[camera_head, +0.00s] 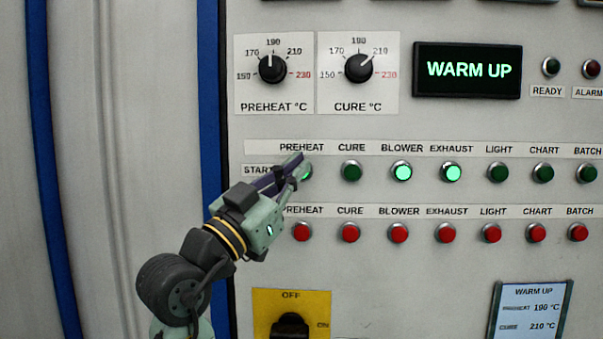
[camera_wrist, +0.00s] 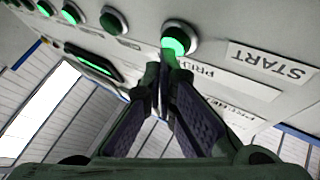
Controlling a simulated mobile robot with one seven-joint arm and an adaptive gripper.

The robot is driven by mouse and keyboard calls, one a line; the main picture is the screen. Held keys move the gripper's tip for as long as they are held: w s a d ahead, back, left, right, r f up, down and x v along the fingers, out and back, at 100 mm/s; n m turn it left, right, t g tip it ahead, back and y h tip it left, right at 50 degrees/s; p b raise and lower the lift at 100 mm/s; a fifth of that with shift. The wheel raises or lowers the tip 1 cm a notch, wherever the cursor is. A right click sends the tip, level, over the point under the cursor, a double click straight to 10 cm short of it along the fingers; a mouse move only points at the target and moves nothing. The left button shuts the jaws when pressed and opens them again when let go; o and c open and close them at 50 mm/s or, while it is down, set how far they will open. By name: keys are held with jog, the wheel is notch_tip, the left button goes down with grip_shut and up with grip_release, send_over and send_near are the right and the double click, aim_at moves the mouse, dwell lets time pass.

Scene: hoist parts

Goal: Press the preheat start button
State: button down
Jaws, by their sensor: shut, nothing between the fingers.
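The preheat start button (camera_head: 308,173) is the leftmost of the green START row, under the PREHEAT label. My gripper's fingertips (camera_head: 299,162) cover most of it in the head view; the sliver that shows is bright green. In the wrist view the button (camera_wrist: 177,40) has a pale ring and a face that glows green in its lower part. My gripper (camera_wrist: 168,62) is shut and empty, its tips right at the button's lower edge there. I cannot tell whether they touch it.
The cure start button (camera_head: 351,171) beside it is dark; blower (camera_head: 402,171) and exhaust (camera_head: 452,172) are lit. Red buttons (camera_head: 302,231) run in a row below. A display (camera_head: 468,70) reads WARM UP. A yellow-plated rotary switch (camera_head: 291,322) sits below my gripper.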

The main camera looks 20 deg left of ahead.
jog(key=shift+s+d, duration=0.1)
jog(key=shift+s, duration=0.4)
jog(key=s, duration=0.2)
jog(key=s+d, duration=0.1)
jog(key=s, duration=0.1)
jog(key=shift+s+d+b, duration=0.2)
jog(key=shift+s+b, duration=0.2)
